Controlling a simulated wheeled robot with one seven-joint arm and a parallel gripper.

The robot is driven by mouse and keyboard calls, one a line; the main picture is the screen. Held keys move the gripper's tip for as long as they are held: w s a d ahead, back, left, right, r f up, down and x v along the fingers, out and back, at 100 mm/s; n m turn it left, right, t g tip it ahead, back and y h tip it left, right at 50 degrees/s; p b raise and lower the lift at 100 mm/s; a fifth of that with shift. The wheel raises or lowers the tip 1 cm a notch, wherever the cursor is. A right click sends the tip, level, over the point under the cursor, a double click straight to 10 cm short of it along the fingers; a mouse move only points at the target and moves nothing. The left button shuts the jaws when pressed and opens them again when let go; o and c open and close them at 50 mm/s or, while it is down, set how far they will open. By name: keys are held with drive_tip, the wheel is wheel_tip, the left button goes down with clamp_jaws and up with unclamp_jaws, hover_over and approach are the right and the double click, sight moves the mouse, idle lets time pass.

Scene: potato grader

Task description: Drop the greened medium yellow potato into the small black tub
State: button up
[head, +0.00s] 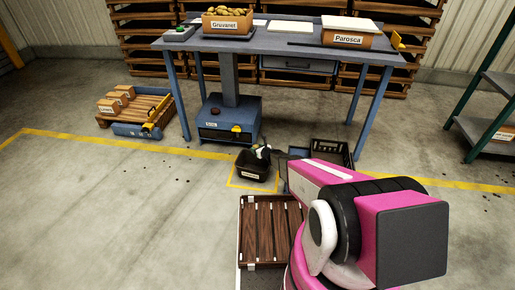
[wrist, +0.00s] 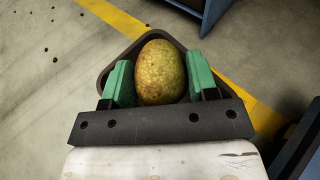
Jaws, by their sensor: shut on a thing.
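A yellow potato with greenish patches (wrist: 160,72) sits between the two green fingers of my gripper (wrist: 159,82) in the wrist view. My gripper is shut on it. Behind the potato, in the wrist view, the dark rim of the small black tub (wrist: 108,70) shows, so the potato is over the tub. In the head view the black tub (head: 252,171) stands on the floor inside a yellow marked square, with a label on its front. My gripper (head: 262,152) is at the tub's top there. The potato itself is too small to make out in the head view. The inside of the tub is mostly hidden.
A black crate (head: 330,150) stands right of the tub, partly behind my arm. A grey table (head: 270,40) carries a Gruvaret box (head: 228,27) and a Parosca box (head: 348,40). Floor at left is open.

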drive_tip(key=shift+f, duration=2)
drive_tip(key=o, duration=1)
drive_tip(key=shift+o, duration=0.2)
drive_tip(key=v, duration=1)
drive_tip(key=shift+s+d, duration=0.2)
drive_tip(key=shift+s, duration=0.1)
drive_tip(key=shift+r, duration=0.15)
